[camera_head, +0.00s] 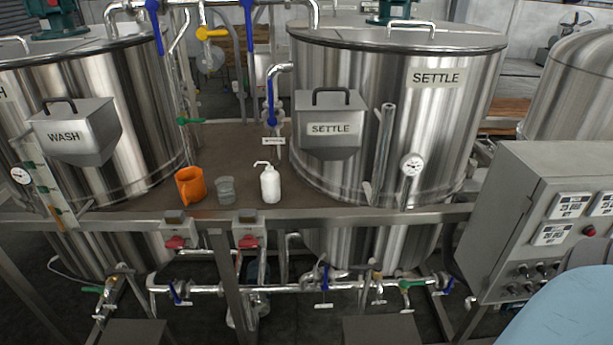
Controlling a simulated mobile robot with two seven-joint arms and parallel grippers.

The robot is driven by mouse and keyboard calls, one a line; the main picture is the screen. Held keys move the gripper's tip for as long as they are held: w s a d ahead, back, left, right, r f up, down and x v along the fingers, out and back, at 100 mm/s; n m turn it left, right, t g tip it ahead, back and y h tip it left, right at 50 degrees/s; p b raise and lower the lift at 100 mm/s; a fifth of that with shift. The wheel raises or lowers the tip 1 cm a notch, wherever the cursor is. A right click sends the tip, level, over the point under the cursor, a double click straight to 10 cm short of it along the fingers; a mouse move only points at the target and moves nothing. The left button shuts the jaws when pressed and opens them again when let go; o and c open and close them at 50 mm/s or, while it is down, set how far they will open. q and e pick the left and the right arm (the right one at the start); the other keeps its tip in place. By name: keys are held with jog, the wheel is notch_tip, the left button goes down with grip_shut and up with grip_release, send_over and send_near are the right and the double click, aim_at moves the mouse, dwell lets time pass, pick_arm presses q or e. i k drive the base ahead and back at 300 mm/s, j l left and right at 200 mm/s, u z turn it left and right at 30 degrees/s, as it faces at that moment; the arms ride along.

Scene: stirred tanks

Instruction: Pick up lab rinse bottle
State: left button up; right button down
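A white rinse bottle (270,185) with a pump-like nozzle stands upright on the brown deck (225,150) between the two large steel tanks. It is near the front edge of the deck, just left of the SETTLE tank. Nothing touches it. Neither of my grippers is in view, so their state does not show.
An orange jug (190,185) and a clear beaker (225,190) stand left of the bottle. The WASH tank (150,110) and SETTLE tank (455,120) flank the deck. Pipes with a blue-handled valve (270,105) rise behind. A control cabinet (535,215) stands at right; a rail (330,217) runs in front.

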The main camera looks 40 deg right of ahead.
aim_at(270, 179)
jog(key=z, duration=1)
